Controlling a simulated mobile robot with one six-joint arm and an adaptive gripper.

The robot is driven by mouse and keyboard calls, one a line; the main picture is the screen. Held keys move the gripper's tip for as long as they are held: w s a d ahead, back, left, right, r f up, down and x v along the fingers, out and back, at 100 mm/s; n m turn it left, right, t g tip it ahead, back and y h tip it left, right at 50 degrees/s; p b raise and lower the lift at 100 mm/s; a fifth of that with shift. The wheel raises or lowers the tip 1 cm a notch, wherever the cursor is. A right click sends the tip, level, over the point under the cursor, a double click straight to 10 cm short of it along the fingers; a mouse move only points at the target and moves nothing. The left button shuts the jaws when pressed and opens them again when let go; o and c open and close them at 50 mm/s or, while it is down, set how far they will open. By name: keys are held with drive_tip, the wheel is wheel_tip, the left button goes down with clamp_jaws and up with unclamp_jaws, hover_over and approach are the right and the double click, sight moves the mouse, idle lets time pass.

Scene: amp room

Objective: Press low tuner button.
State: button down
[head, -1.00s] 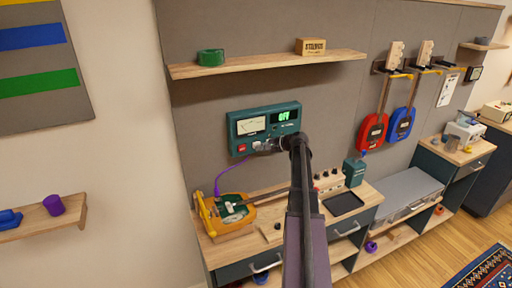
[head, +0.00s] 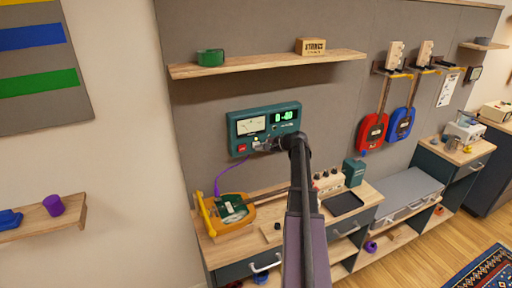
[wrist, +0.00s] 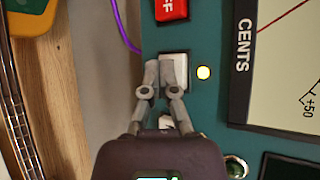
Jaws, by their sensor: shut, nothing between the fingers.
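The teal tuner (head: 264,127) is mounted on the grey wall panel, with a needle meter on its left and a lit green display on its right. In the wrist view a red button (wrist: 171,8) and a pale grey button (wrist: 177,57) show on its face. A yellow lamp glows beside the grey button. My gripper (wrist: 165,70) is shut and empty, its fingertips over the grey button. I cannot tell whether they touch it. Another pale part lower down is mostly hidden by my gripper. I cannot read which button is low.
A shelf (head: 270,65) with a green roll and a wooden box is above the tuner. A purple cable (head: 218,183) hangs from the tuner.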

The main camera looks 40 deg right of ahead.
drive_tip(key=shift+s, duration=0.15)
drive_tip(key=shift+s+a, duration=0.2)
drive_tip(key=shift+s, duration=0.4)
drive_tip(key=shift+s, duration=0.15)
drive_tip(key=s, duration=0.2)
drive_tip(key=s+a, duration=0.1)
drive_tip(key=s, duration=0.1)
drive_tip(key=shift+s+a, duration=0.1)
drive_tip(key=shift+s, duration=0.2)
idle(1.0)
